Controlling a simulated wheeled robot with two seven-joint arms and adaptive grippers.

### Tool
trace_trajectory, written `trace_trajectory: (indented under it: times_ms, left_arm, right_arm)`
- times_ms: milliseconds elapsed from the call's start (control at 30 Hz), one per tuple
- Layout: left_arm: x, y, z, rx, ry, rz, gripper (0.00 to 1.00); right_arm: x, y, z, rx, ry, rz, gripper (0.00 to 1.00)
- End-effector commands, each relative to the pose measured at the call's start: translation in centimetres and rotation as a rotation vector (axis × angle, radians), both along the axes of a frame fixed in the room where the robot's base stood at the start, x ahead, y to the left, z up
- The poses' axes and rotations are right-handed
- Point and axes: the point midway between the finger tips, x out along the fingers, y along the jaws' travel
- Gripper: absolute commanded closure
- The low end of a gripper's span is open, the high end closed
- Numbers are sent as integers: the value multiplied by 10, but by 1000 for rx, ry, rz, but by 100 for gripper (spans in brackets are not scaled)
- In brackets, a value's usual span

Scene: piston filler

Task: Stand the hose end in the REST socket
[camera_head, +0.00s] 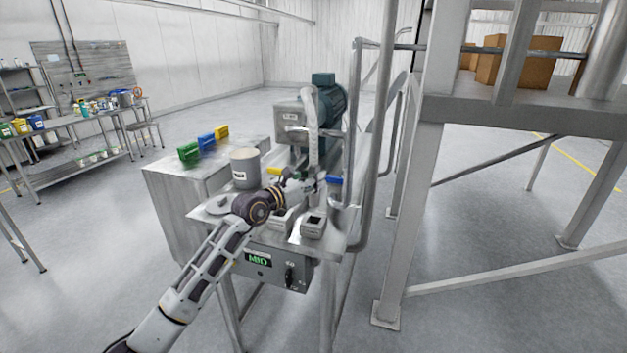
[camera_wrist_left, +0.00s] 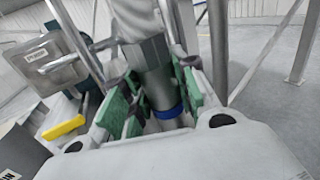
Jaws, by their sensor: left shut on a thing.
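My left gripper (camera_head: 308,184) reaches over the machine table in the head view. In the left wrist view its green-padded fingers (camera_wrist_left: 150,100) are shut on the grey metal hose end (camera_wrist_left: 146,54), which has a hex collar and, lower down, a blue ring (camera_wrist_left: 168,113). The pale ribbed hose (camera_head: 312,130) rises above the gripper in the head view. Two small light-grey blocks, a left one (camera_head: 281,218) and a right one (camera_head: 313,226), stand at the table's front; the right has a dark top. I cannot read which is the REST socket. My right gripper is not in view.
A grey pot (camera_head: 245,167) stands left of the gripper. A teal motor (camera_head: 329,97) and a grey box (camera_head: 291,117) are behind. Bent metal pipes (camera_head: 356,150) rise at the right. A control panel (camera_head: 275,266) is below the table's front edge.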

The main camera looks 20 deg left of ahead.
Motion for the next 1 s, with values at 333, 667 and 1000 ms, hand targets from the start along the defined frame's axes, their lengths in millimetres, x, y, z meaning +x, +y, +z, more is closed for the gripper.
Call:
trace_trajectory:
  times_ms: [333, 667, 1000]
  left_arm:
    - [0, 0, 11, 0, -3, 0, 100]
    - [0, 0, 27, 0, -3, 0, 100]
    - [0, 0, 42, 0, -3, 0, 100]
  right_arm:
    - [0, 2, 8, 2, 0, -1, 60]
    - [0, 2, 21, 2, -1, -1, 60]
    - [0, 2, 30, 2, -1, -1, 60]
